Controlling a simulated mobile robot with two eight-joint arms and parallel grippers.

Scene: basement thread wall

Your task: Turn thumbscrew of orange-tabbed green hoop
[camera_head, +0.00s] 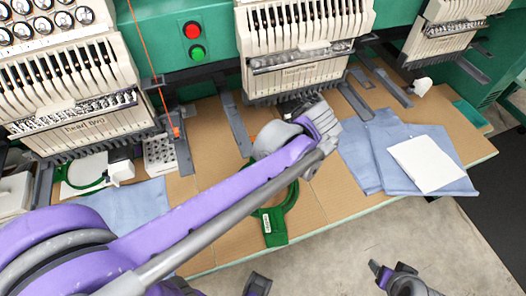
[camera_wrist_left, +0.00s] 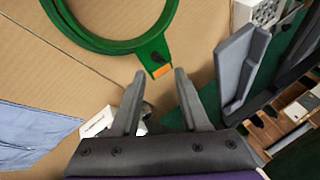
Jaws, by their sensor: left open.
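The green hoop (camera_wrist_left: 125,45) lies on the tan worktop, with a green bracket carrying an orange tab (camera_wrist_left: 162,71) and a small dark thumbscrew (camera_wrist_left: 157,58). My left gripper (camera_wrist_left: 159,73) is open and empty; its two fingertips show on either side of the orange tab in the left wrist view. I cannot tell whether they touch it. In the head view my left arm crosses over the hoop (camera_head: 287,200) and hides its far part. A dark end of what looks like my right gripper (camera_head: 395,278) shows at the bottom edge; its fingers are unclear.
Embroidery heads (camera_head: 290,45) stand above the worktop, with grey arms (camera_head: 237,125) reaching out. Another green hoop (camera_head: 70,180) is at the left. Blue cloth (camera_head: 365,160) and a white sheet (camera_head: 427,163) lie at the right. A grey bracket (camera_wrist_left: 240,68) stands right of my left fingers.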

